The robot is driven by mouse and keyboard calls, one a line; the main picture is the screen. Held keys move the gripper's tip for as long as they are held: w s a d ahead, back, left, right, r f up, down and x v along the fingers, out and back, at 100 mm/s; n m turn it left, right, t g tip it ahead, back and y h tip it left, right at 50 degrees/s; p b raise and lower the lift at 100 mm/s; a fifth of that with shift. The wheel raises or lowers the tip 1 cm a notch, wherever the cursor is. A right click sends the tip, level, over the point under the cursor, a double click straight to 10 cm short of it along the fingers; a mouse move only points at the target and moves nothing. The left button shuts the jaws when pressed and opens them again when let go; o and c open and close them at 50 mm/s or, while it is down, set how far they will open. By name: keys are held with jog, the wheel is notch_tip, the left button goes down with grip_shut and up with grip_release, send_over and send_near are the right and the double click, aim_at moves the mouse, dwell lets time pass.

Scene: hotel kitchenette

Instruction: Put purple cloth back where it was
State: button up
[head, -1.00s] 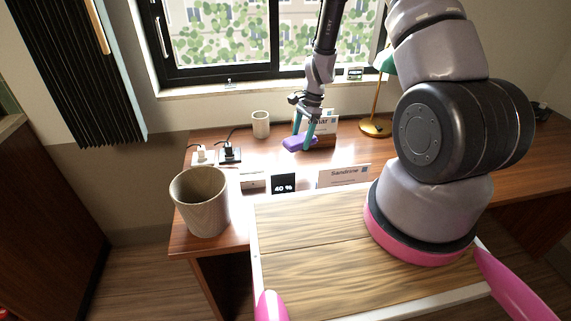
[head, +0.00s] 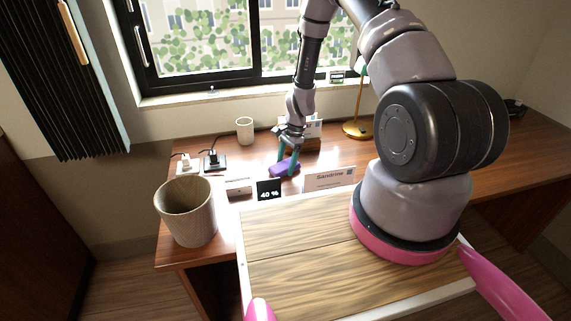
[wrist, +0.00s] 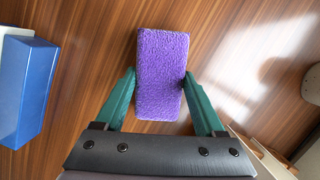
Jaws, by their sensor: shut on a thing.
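The purple cloth (head: 284,168) is a small folded block low over the brown desk, behind the name cards. It also shows in the wrist view (wrist: 162,70), where its textured top faces the camera. My gripper (head: 288,158) has teal fingers pressed on both sides of the cloth near its lower half, as the wrist view (wrist: 160,85) shows. I cannot tell whether the cloth touches the desk.
A "Sandrine" card (head: 330,178), a black "40 %" sign (head: 269,190) and a smaller card (head: 238,187) stand in front of the cloth. A wooden bin (head: 187,212), white cup (head: 244,130), plugs (head: 213,160) and brass lamp (head: 357,128) stand around.

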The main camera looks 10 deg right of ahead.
jog(key=o, duration=1.4)
jog(key=v, duration=1.2)
jog(key=shift+r, duration=0.2)
jog(key=s+r+n+t, duration=0.2)
jog(key=r, duration=1.1)
jog(key=s+r+n+t, duration=0.2)
jog(key=r, duration=1.2)
jog(key=shift+s+d+r+n+t+h, duration=0.15)
jog(key=shift+s+d+r+n+t, duration=0.5)
jog(key=shift+s+r, duration=2.3)
jog(key=shift+s+d+r+n+t+h, duration=0.15)
jog(key=shift+s+r+n+t, duration=0.85)
jog(key=shift+s+r, duration=1.9)
jog(key=shift+s+d+r+n+t+h, duration=0.35)
jog(key=shift+s+r+n, duration=1.1)
jog(key=shift+s, duration=2.55)
jog(key=shift+r+m, duration=0.4)
